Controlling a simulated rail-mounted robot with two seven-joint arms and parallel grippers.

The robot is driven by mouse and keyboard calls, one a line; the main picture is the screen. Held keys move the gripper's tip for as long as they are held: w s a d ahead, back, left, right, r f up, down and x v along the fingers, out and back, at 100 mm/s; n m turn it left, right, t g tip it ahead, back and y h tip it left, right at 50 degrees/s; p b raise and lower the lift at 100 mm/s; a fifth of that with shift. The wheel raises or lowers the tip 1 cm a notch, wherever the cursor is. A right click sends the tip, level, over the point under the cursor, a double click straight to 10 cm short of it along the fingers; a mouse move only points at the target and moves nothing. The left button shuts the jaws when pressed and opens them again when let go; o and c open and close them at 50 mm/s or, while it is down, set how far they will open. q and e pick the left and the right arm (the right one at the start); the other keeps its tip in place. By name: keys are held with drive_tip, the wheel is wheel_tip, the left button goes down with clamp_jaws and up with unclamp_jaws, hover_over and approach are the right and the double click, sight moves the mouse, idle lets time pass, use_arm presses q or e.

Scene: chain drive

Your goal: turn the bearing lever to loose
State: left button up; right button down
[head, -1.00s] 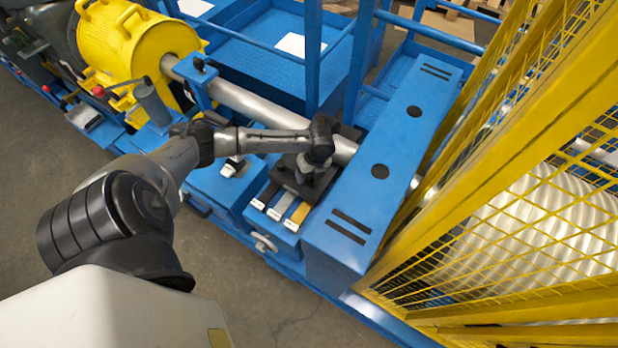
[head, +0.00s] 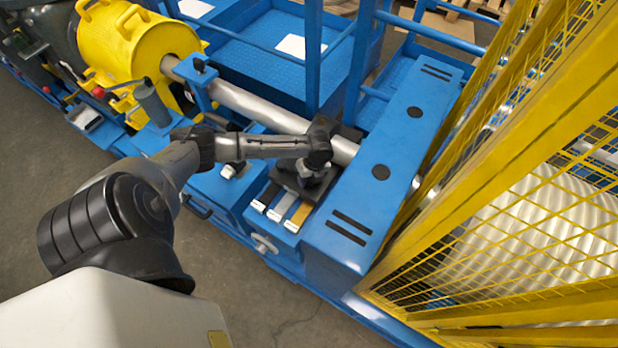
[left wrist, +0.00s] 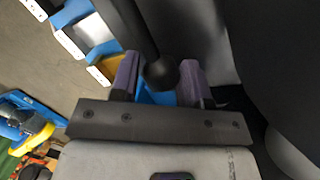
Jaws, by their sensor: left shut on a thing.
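The bearing lever (left wrist: 140,28) shows in the left wrist view as a black rod ending in a round black knob (left wrist: 160,74). My left gripper (left wrist: 160,82) has its two purple fingers on either side of this knob and is shut on it. In the head view my left gripper (head: 309,180) is low over a dark block (head: 285,178) beside the blue housing (head: 385,150). My wrist hides the lever there, and its markings cannot be read. My right gripper is in neither view.
A silver shaft (head: 262,108) runs behind my forearm to a yellow drum guard (head: 130,45). A yellow mesh fence (head: 540,200) stands at the right. Open floor lies in front.

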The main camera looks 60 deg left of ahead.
use_arm(q)
clamp_jaws()
drive_tip(key=shift+s+d+r+m+p, duration=0.3)
drive_tip(key=shift+s+m+p, duration=0.3)
drive_tip(key=shift+p, duration=0.45)
drive_tip(key=shift+s+a+f+m+t+y+p, duration=0.1)
drive_tip(key=shift+s+a+m+t+y+p, duration=0.45)
drive_tip(key=shift+s+m+p, duration=1.55)
drive_tip(key=shift+s+a+f+m+t+y+p, duration=0.2)
drive_tip(key=shift+s+a+m+p, duration=0.75)
drive_tip(key=shift+s+m, duration=2.1)
drive_tip(key=shift+s+a+r+m+t+y+p, duration=0.1)
drive_tip(key=shift+s+a+m+t+y+p, duration=0.3)
drive_tip(key=shift+s+m+p, duration=2.15)
drive_tip(key=shift+w+a+m+b, duration=0.2)
drive_tip(key=shift+w+m+b, duration=0.55)
drive_tip(key=shift+m+b, duration=0.1)
drive_tip(key=o, duration=0.7)
unclamp_jaws()
drive_tip(key=shift+c, duration=0.2)
drive_tip(key=shift+o, duration=0.4)
